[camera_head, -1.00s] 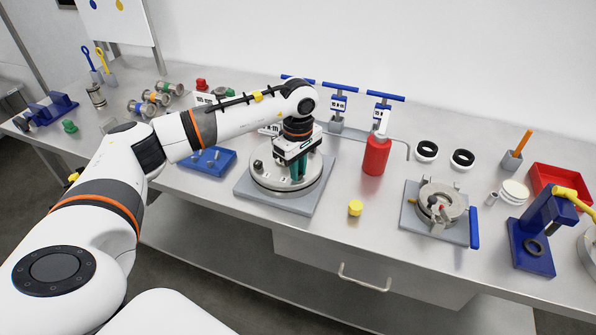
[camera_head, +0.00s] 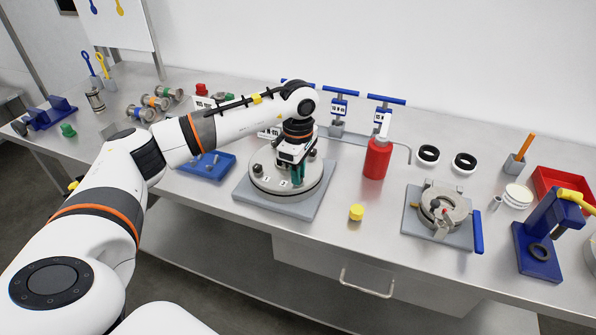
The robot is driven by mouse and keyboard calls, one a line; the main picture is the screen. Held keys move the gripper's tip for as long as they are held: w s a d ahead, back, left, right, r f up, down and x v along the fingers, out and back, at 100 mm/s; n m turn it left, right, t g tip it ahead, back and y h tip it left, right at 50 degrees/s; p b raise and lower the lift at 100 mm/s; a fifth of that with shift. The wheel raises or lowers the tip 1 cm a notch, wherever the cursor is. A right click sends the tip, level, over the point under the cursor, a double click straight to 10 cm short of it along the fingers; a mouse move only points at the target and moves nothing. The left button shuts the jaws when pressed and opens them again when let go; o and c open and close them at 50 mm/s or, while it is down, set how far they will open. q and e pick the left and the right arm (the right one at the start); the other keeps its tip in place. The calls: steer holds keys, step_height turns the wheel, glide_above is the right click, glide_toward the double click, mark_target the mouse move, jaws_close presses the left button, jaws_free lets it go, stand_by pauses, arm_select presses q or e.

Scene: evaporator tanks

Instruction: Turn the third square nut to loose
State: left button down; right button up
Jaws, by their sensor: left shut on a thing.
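A round metal flange (camera_head: 272,188) lies on a grey square plate (camera_head: 248,203) on the bench. A nut (camera_head: 258,168) shows on the left of its top, with small white number labels near the front edge. My left gripper (camera_head: 298,178) points down over the right part of the flange. Its green fingers are shut on a square nut, which they mostly hide. I cannot read which number that nut has. My right gripper is not in view.
A red bottle (camera_head: 377,158) and blue T-handled tools (camera_head: 340,101) stand behind to the right. A yellow cap (camera_head: 356,212) lies right of the plate. A blue tray (camera_head: 208,165) is to the left. A clamp fixture (camera_head: 440,208) stands farther right. The bench's front edge is clear.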

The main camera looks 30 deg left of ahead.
arm_select(q)
steer(key=c, duration=1.4)
jaws_free()
steer(key=shift+o, duration=0.2)
step_height(320, 180, up, 12)
steer(key=b, duration=0.2)
